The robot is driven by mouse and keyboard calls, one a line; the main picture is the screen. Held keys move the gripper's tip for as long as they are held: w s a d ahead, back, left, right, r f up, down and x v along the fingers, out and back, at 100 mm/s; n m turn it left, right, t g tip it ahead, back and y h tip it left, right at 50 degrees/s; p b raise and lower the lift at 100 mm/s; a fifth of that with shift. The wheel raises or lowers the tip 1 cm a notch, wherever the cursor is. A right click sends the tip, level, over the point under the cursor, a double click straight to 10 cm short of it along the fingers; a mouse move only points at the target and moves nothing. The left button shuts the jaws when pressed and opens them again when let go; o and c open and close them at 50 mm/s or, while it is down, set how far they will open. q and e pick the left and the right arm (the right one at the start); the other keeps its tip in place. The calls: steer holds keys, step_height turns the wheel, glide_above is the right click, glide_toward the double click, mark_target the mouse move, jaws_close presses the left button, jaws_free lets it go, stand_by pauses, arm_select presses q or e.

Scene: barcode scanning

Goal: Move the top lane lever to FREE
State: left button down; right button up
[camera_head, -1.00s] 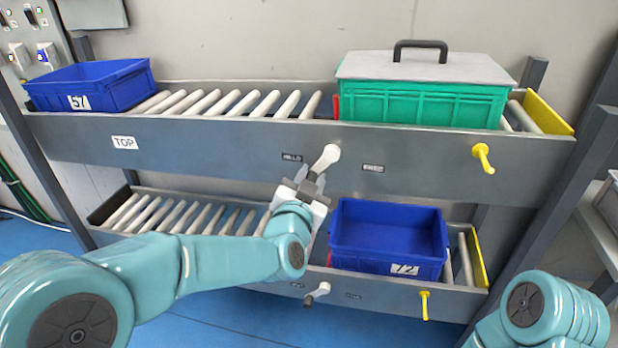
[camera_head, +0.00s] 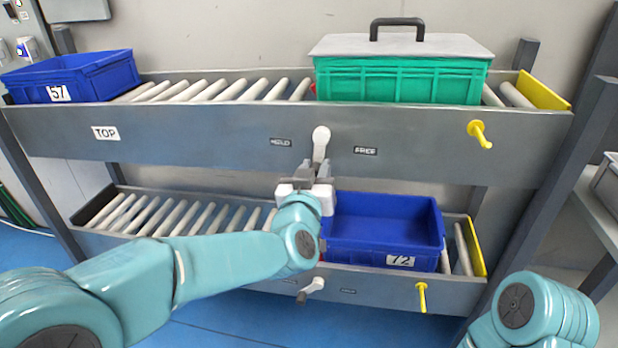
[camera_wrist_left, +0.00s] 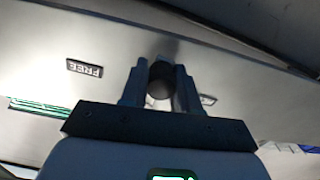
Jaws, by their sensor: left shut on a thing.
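The top lane lever (camera_head: 320,143) has a pale round pivot on the front rail of the upper lane, between the HELD label (camera_head: 281,142) and the FREE label (camera_head: 365,151). Its arm hangs almost straight down. My left gripper (camera_head: 316,172) is shut on the lever's lower end. In the left wrist view the gripper (camera_wrist_left: 160,85) has its fingers on both sides of the dark round lever end, and the FREE label (camera_wrist_left: 85,68) shows upside down. My right gripper is not in view; only part of my right arm shows at lower right.
The upper lane holds a blue crate 57 (camera_head: 72,80) and a green lidded crate (camera_head: 400,82). A yellow handle (camera_head: 480,134) projects at right. Below are blue crate 72 (camera_head: 385,225), the lower lane lever (camera_head: 312,288) and another yellow handle (camera_head: 422,297).

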mark_target(342, 157)
arm_select(q)
steer(key=d+n+b, duration=0.1)
steer(key=n, duration=0.1)
steer(key=d+n+b, duration=0.1)
steer(key=n, duration=0.2)
steer(key=d+r+n+b, duration=0.1)
steer(key=n, duration=0.2)
steer(key=shift+s+d, duration=0.15)
steer(key=shift+s, duration=0.1)
steer(key=shift+s+d+r+n, duration=0.15)
steer(key=shift+d+n, duration=0.3)
steer(key=shift+n, duration=0.65)
steer(key=shift+r, duration=0.1)
steer(key=c, duration=0.9)
jaws_free()
steer(key=shift+d, duration=0.15)
steer(key=v, duration=1.6)
steer(key=shift+s+d, duration=0.1)
steer(key=shift+s, duration=0.15)
